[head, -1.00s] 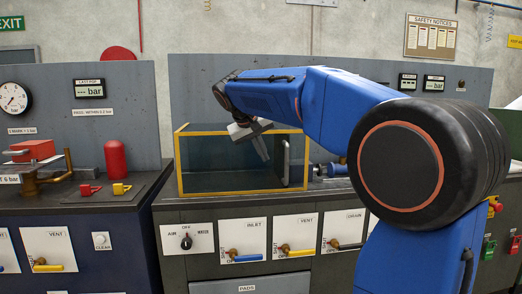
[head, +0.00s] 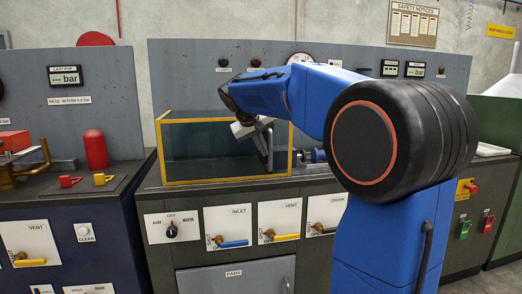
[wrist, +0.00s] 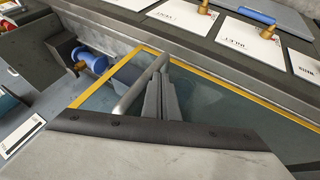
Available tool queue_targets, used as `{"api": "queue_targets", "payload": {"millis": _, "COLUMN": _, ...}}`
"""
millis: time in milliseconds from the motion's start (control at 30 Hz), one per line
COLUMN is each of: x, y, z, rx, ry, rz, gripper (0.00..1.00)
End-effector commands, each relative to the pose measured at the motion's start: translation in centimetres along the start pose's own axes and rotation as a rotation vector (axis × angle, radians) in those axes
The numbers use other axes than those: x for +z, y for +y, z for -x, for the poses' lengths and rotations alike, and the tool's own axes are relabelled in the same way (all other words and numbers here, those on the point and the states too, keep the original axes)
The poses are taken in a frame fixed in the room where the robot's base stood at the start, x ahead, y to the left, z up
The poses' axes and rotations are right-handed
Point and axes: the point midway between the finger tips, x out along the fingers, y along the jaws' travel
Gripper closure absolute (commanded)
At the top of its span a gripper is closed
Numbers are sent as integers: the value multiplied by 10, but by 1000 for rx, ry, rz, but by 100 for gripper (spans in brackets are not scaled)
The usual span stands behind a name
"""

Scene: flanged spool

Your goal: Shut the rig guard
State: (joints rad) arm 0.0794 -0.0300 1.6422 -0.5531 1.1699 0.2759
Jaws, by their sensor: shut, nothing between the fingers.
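The rig guard (head: 222,182) is a clear, yellow-framed box on the middle bench, with a grey upright bar handle (head: 270,152) near its right end. It stands to the left of a blue cylindrical fitting (head: 318,156), which sits outside the frame. In the wrist view, the guard's yellow edge (wrist: 97,82), the handle (wrist: 138,90) and the blue fitting (wrist: 92,62) show. My gripper (wrist: 163,92) is shut and empty, right beside the handle. I cannot tell whether it touches the bar. The fingertips are hard to separate from the handle in the head view.
Below the guard, the bench front carries an air/water knob (head: 171,231) and several valve levers, such as the inlet lever (head: 234,243). The left bench has a red cylinder (head: 95,149). A grey panel (head: 190,75) stands behind the guard.

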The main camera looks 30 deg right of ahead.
Motion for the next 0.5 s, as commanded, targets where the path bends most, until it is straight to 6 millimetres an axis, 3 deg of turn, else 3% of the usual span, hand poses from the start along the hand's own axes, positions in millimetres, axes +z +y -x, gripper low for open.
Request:
{"api": "queue_targets", "payload": {"millis": 267, "x": 1, "y": 5, "z": -2, "rx": 1, "ry": 0, "rz": -1, "gripper": 100}}
{"api": "queue_targets", "payload": {"millis": 500, "x": 8, "y": 37, "z": -15, "rx": 3, "ry": -2, "rz": -4, "gripper": 100}}
